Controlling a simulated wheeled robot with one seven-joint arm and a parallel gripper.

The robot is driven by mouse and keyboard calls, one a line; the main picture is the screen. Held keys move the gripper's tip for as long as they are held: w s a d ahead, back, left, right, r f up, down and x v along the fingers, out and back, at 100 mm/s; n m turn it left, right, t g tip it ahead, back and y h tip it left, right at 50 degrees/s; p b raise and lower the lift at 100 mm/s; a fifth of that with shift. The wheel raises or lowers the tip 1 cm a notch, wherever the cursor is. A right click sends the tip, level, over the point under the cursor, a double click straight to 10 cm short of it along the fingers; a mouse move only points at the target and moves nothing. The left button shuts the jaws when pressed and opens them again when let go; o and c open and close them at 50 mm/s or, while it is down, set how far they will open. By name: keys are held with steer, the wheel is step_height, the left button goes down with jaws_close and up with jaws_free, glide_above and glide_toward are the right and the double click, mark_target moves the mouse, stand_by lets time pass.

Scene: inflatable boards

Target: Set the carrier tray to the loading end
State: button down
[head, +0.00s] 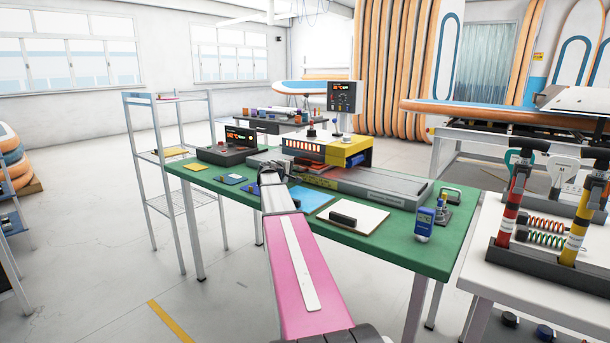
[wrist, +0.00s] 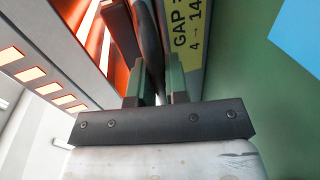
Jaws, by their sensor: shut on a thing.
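My gripper (head: 270,172) is at the left end of the grey track of the heating machine, above the green table. It also shows in the wrist view (wrist: 160,88), where its green-padded fingers are shut on a dark, narrow piece (wrist: 150,45). This looks like a handle, perhaps the carrier tray's; my gripper and arm hide most of what is under it, so I cannot make out the tray itself. The grey track (head: 385,185) runs through the yellow heating machine (head: 335,149). Its glowing orange slots show in the wrist view (wrist: 45,85).
A white plate with a black handle (head: 372,225) and a blue sheet (head: 312,200) lie on the green table (head: 405,245) in front of the track. A black control box (head: 226,148) stands left. A blue handheld meter (head: 424,224) stands near the right edge.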

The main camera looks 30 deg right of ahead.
steer(key=w+a, duration=0.3)
steer(key=w, duration=0.4)
steer(key=w+a, duration=0.3)
steer(key=w, duration=0.5)
steer(key=w+a, duration=0.3)
steer(key=w, duration=0.4)
steer(key=shift+w+a, duration=0.15)
steer(key=shift+w, duration=0.1)
steer(key=c, duration=1.1)
jaws_free()
steer(key=shift+w+a, duration=0.1)
steer(key=shift+w, duration=0.05)
steer(key=shift+c, duration=0.2)
steer(key=shift+s+a+r, duration=0.1)
steer(key=shift+s+a, duration=0.3)
steer(key=shift+a, duration=0.15)
steer(key=v, duration=0.9)
steer(key=shift+a, duration=0.15)
steer(key=shift+a, duration=0.1)
